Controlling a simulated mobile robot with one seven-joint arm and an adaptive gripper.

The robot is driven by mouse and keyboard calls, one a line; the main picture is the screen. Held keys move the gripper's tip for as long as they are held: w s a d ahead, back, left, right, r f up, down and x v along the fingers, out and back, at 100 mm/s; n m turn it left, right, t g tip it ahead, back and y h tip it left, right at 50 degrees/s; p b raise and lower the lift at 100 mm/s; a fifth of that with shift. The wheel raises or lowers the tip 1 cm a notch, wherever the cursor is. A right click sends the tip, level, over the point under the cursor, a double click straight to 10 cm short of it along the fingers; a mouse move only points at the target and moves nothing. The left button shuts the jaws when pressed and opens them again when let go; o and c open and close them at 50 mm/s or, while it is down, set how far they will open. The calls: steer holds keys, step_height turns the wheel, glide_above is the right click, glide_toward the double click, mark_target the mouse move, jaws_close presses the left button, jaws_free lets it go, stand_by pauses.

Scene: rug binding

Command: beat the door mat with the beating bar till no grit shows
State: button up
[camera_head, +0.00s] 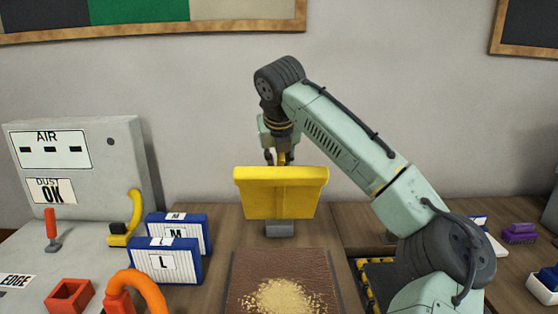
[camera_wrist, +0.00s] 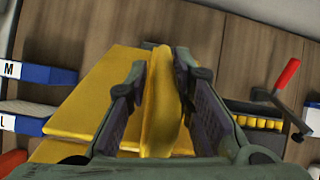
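The brown door mat (camera_head: 240,272) lies on the table at the bottom centre of the head view. A heap of pale tan grit (camera_head: 280,298) shows on it. The yellow beating bar (camera_head: 281,195) is upright beyond the mat's far edge, with its broad face towards the head camera. My gripper (camera_head: 282,157) is above it, pointing down. In the wrist view my gripper (camera_wrist: 163,85) has its fingers closed on both sides of the bar's yellow handle (camera_wrist: 163,110). The bar's broad yellow part (camera_wrist: 85,130) shows below. Whether the bar touches the table is unclear.
A grey block (camera_head: 279,229) shows under the bar. Blue M and L boxes (camera_head: 178,234) and an orange hook-shaped thing (camera_head: 142,284) stand left of the mat. A grey AIR panel (camera_head: 85,160) stands far left. A yellow-and-black edged tray (camera_head: 368,288) lies right of the mat.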

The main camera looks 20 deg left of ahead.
steer(key=shift+w+d, duration=0.2)
steer(key=shift+d, duration=0.15)
steer(key=shift+a, duration=0.1)
steer(key=shift+s+r, duration=0.1)
steer(key=shift+s, duration=0.05)
steer(key=v, duration=1.1)
steer(key=shift+s+r, duration=0.15)
steer(key=shift+r, duration=0.15)
